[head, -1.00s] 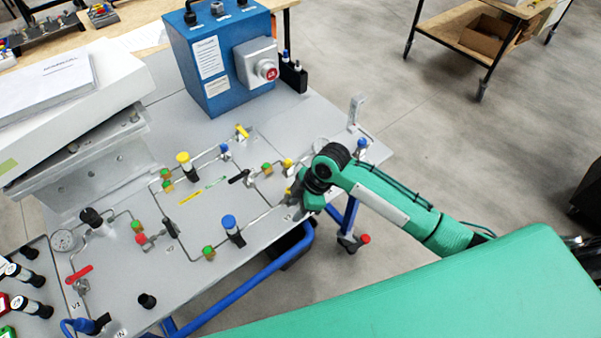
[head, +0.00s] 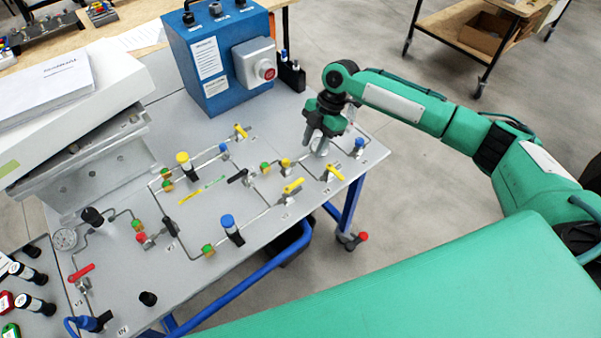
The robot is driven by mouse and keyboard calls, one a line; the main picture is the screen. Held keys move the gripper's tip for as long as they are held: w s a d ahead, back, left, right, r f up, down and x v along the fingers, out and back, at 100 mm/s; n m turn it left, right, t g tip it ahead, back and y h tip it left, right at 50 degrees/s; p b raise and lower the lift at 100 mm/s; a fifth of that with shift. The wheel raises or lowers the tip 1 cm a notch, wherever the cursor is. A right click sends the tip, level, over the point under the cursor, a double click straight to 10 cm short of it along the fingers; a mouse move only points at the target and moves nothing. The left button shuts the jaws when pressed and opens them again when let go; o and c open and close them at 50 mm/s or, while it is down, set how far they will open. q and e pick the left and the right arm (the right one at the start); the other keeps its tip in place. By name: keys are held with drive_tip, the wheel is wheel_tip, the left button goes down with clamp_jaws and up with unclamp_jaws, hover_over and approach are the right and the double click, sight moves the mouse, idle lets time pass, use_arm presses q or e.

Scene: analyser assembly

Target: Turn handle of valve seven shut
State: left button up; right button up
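The valve panel (head: 130,290) is a grey board with thin pipes and several small valves. The valve labels are too small to read surely, so I cannot tell which is valve seven. Yellow handles show at the right end (head: 335,172), at the front right (head: 293,186) and at the back (head: 241,131). A black handle (head: 238,176) lies near the middle and a red handle (head: 81,272) at the left. My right gripper (head: 318,146) points down over the panel's right end, just behind the right-end yellow handle. Its finger gap is unclear. My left gripper is out of view.
A blue box (head: 208,75) with a red button (head: 266,70) stands at the back. A white box with papers (head: 60,105) sits on a metal bracket at the left. A blue-topped knob (head: 358,145) stands right of my gripper.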

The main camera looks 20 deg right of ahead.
sight(298, 181)
drive_tip(key=p+x, duration=0.3)
drive_tip(key=x, duration=0.7)
drive_tip(key=shift+a+f, duration=0.1)
drive_tip(key=shift+f, duration=0.25)
drive_tip(key=shift+s+a+f, duration=0.1)
drive_tip(key=shift+f, duration=0.35)
drive_tip(key=shift+c, duration=0.3)
clamp_jaws()
